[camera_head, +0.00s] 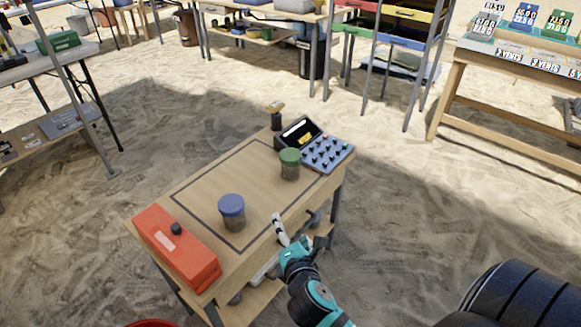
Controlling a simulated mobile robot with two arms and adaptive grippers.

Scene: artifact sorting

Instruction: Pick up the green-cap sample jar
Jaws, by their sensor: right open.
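The green-cap sample jar (290,164) stands upright on the wooden table (196,187), inside the dark outlined rectangle near its right end. A blue-cap jar (232,212) stands upright to its lower left, inside the same outline. My right gripper (293,222) is at the table's near edge, below the green-cap jar and apart from both jars. It is open, and I see nothing between its fingers. My left gripper is out of view.
An orange-red box (177,248) lies at the table's left end. A device with a dark screen (299,132) and a blue-grey panel of knobs (327,153) stand close behind and right of the green-cap jar. The outlined area between the jars is clear.

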